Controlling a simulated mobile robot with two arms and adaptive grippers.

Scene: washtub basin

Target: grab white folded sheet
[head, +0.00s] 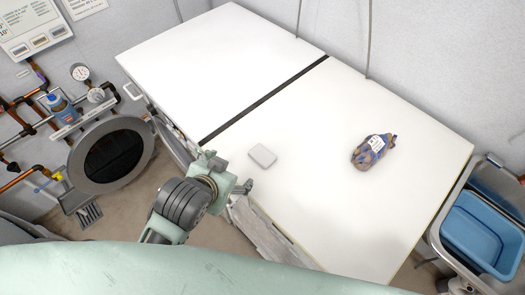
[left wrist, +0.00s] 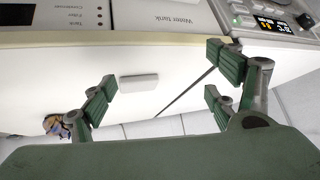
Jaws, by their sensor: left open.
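The white folded sheet (head: 262,155) is a small, flat, rounded block lying on the white worktop (head: 330,200), near its front edge and right of the dark seam. It also shows in the left wrist view (left wrist: 138,83), between my finger pads. My left gripper (head: 229,173) is at the worktop's front edge, to the left of and slightly below the sheet in the head view. Its fingers are spread and empty, apart from the sheet. In the left wrist view the open green pads of the left gripper (left wrist: 162,84) stand on both sides of the sheet. My right gripper is not in view.
A brown-and-blue bundle with a white label (head: 374,149) lies farther right on the worktop. A dark seam (head: 265,98) crosses the top. A blue basin (head: 480,235) stands at the right, and a round-doored machine (head: 112,154) with pipes at the left. The worktop around the sheet is clear.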

